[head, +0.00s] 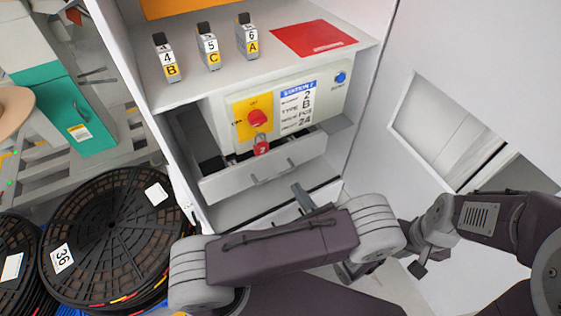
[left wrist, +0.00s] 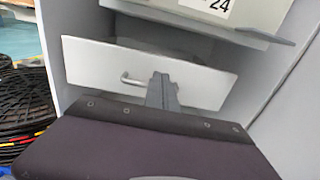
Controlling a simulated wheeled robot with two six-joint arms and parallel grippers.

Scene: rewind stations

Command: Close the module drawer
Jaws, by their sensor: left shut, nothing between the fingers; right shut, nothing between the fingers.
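The module drawer (head: 230,184) is a pale grey drawer under the control panel in the cabinet. It stands partly pulled out, and its dark inside shows behind the front at the left. A bar handle (head: 275,174) is on its front. The drawer front also shows in the left wrist view (left wrist: 90,62). My left gripper (head: 300,192) is shut and empty, just in front of the drawer, right of the handle's middle. In the left wrist view its fingers (left wrist: 162,82) overlap the drawer front; I cannot tell if they touch. My right gripper (head: 418,268) is shut and empty at the lower right, away from the drawer.
The panel (head: 318,125) above has a red knob (head: 257,118) and a hanging red padlock (head: 261,146). Numbered modules (head: 208,50) and a red sheet (head: 313,39) are on the shelf above. Black reels (head: 110,225) stand at left. The cabinet's white side wall (head: 385,60) is at right.

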